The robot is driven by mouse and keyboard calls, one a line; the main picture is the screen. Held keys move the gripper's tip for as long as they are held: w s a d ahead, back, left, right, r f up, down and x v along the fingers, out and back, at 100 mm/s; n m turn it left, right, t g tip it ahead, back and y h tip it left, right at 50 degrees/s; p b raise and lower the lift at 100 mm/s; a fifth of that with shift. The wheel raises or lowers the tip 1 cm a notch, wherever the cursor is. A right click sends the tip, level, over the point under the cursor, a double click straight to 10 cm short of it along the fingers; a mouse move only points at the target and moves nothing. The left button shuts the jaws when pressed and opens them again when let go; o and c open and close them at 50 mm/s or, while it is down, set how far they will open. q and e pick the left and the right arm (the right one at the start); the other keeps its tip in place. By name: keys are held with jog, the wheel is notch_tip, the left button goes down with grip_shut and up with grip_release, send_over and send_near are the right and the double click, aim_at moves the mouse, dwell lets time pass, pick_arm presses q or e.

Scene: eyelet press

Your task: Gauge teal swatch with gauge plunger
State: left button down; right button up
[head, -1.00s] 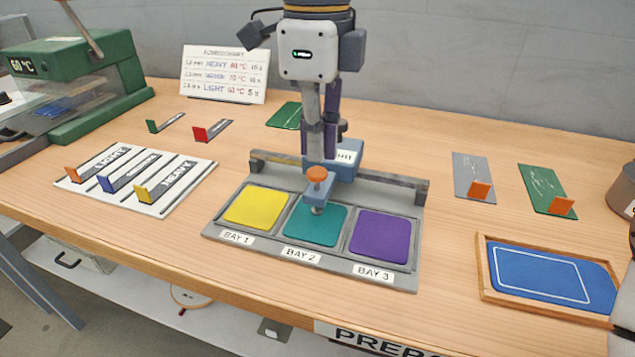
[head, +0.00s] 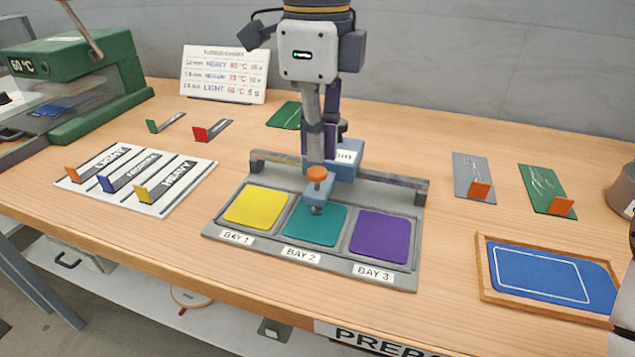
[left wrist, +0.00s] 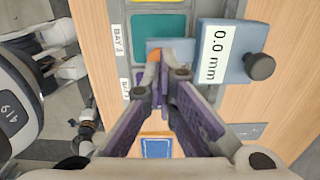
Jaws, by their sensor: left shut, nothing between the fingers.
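The teal swatch (head: 326,229) lies flat in Bay 2 of the grey tray (head: 330,266), between a yellow swatch (head: 256,208) and a purple swatch (head: 381,237). The blue gauge (head: 345,167) stands behind the tray, its arm reaching over the teal swatch. The orange plunger knob (head: 317,173) tops that arm. My left gripper (head: 321,155) is shut and empty, pointing down right by the knob; I cannot tell whether it touches. In the left wrist view the gauge label (left wrist: 214,53) reads 0.0 mm, and my fingers hide most of the knob. My right gripper is not in view.
A white board (head: 180,205) with LIGHT and HEAVY strips and tabs is at left, near a green press (head: 105,85). A chart (head: 225,74) stands behind. Tabbed grey and green cards (head: 470,170) and a wood-framed blue tray (head: 484,275) are at right.

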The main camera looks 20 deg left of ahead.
aim_at(317, 172)
pick_arm(q)
jog(key=shift+f, duration=1.8)
jog(key=shift+r, duration=3.6)
